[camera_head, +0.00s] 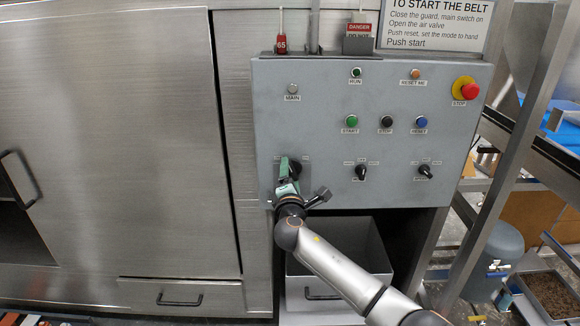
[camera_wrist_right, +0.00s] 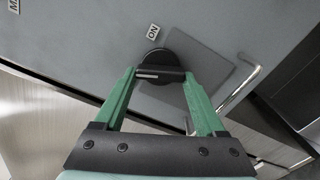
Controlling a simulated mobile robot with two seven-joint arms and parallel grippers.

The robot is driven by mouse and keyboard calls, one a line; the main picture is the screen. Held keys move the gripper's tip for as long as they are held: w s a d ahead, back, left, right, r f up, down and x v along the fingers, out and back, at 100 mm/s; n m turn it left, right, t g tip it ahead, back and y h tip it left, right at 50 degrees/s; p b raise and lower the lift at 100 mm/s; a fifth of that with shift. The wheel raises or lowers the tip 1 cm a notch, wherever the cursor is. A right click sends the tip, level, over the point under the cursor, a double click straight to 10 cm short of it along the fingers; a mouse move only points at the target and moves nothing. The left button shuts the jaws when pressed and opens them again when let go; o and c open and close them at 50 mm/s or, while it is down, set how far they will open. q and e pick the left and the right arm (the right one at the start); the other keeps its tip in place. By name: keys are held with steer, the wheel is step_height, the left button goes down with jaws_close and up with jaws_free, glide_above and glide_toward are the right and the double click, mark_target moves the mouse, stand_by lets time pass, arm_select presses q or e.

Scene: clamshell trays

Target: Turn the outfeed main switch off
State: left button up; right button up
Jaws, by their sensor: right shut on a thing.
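The main switch (camera_head: 296,168) is a black rotary knob at the lower left of the grey control panel (camera_head: 322,110). In the right wrist view the knob (camera_wrist_right: 157,56) is round, with a crossbar that carries a pale mark at its left part. An ON label (camera_wrist_right: 153,32) is just above it. My right gripper (camera_head: 286,172) has its green fingers at the switch, partly covering it. In the wrist view the fingers (camera_wrist_right: 160,78) stand either side of the crossbar and are shut on it. The switch's exact setting is hard to tell. My left gripper is not in view.
Two smaller black selector knobs (camera_head: 361,172) (camera_head: 424,171) sit to the right. Several push buttons (camera_head: 387,122) and a red emergency stop (camera_head: 469,90) are higher up. A grey open bin (camera_head: 302,268) is below the panel. A sloping metal post (camera_head: 510,150) stands at right.

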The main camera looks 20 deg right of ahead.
steer(key=shift+n+p, duration=0.75)
steer(key=shift+n, duration=0.45)
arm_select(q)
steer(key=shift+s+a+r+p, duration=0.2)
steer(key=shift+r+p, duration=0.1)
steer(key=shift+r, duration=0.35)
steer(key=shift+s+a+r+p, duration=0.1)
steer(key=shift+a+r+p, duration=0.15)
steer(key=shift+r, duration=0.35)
arm_select(e)
steer(key=shift+f+n, duration=0.1)
steer(key=shift+n, duration=0.9)
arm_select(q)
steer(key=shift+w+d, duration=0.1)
arm_select(e)
steer(key=o, duration=1.3)
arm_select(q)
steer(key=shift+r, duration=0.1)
arm_select(e)
steer(key=shift+s, duration=0.1)
arm_select(q)
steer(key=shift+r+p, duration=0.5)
steer(key=shift+p, duration=0.05)
arm_select(e)
steer(key=v, duration=1.2)
steer(key=shift+s, duration=0.2)
